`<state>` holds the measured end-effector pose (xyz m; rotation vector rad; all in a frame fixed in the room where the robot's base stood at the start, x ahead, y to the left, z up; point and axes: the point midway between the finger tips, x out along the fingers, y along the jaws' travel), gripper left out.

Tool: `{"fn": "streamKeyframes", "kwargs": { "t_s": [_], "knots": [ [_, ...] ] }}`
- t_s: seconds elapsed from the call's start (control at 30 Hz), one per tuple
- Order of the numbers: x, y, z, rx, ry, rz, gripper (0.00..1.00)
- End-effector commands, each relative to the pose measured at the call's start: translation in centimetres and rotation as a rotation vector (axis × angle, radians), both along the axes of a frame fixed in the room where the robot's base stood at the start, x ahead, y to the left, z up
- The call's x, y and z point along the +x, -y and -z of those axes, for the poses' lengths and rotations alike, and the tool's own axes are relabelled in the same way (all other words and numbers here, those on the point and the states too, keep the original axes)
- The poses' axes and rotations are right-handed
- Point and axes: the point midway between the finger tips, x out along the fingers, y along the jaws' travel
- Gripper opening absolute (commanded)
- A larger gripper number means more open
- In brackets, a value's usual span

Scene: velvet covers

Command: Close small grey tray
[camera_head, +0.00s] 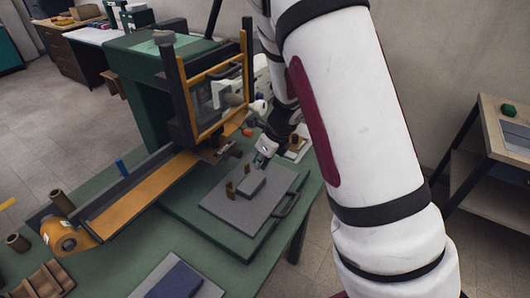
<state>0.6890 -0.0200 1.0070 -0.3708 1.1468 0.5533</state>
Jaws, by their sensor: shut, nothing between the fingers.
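The small grey tray (233,213) is a flat grey plate on a green base, out in front of the machine in the middle of the view. A dark bar handle (288,204) runs along its right side. A grey block (252,188) and small brown upright pieces (230,190) stand on it. My gripper (263,158) is shut and empty, just above or beside the tray's far edge. I cannot tell whether it touches the tray. My white arm covers much of the right half of the view.
A green machine with an orange-framed clear window (222,93) stands behind the tray. An orange conveyor strip (140,195) and an orange roller (66,237) lie to the left. A blue-and-grey pad (178,282) lies at the front. A side table (505,130) stands at the right.

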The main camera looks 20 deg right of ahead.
Motion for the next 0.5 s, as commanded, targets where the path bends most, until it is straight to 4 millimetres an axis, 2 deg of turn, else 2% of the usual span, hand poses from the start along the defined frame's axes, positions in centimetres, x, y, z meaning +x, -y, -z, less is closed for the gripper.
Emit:
{"fn": "streamKeyframes", "kwargs": {
  "t_s": [0.03, 0.2, 0.5],
  "knots": [
    [0.8, -0.7, -0.4, -0.002, 0.005, -0.008, 0.0],
    [2.4, -1.8, -0.5, -0.002, 0.005, -0.005, 0.0],
    [3.1, -2.2, -0.5, 0.0, 0.005, -0.001, 0.0]
  ]
}}
